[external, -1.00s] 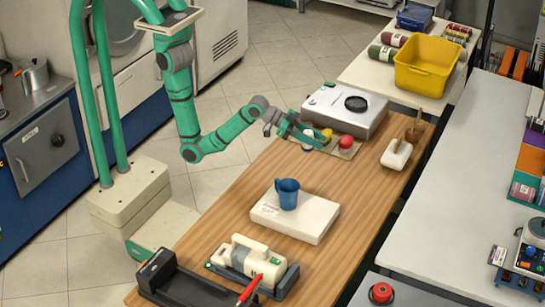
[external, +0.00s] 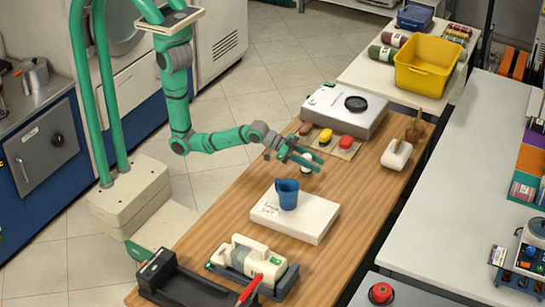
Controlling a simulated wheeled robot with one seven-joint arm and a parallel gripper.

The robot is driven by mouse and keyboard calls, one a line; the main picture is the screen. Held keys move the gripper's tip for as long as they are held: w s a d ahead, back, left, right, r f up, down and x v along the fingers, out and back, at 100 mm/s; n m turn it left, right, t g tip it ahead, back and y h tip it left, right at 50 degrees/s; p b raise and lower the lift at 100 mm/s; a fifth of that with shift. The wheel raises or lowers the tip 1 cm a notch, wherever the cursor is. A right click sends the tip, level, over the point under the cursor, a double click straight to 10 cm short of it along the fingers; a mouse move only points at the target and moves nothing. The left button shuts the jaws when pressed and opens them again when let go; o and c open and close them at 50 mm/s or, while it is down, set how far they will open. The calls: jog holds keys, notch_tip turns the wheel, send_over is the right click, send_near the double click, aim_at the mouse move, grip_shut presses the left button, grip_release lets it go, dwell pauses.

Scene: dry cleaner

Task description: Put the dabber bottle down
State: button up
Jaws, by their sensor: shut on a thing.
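The dabber bottle (external: 306,168), small and whitish, shows only in part below the teal fingers of my gripper (external: 304,161). My gripper is shut on it and holds it over the wooden table, between the coloured caps at the back and the white box with a blue mug. The fingers hide much of the bottle; I cannot tell whether its base touches the table. On a beige mat (external: 343,154) behind it stand a brown-topped thing (external: 306,128), a yellow-topped one (external: 326,135) and a red-topped one (external: 346,142).
A grey-white machine (external: 340,106) is behind the mat. A white block with a wooden handle (external: 397,154) is at right. Bare wood (external: 355,195) lies right of the box.

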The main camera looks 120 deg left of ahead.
jog(key=shift+f, duration=0.15)
jog(key=o, duration=1.2)
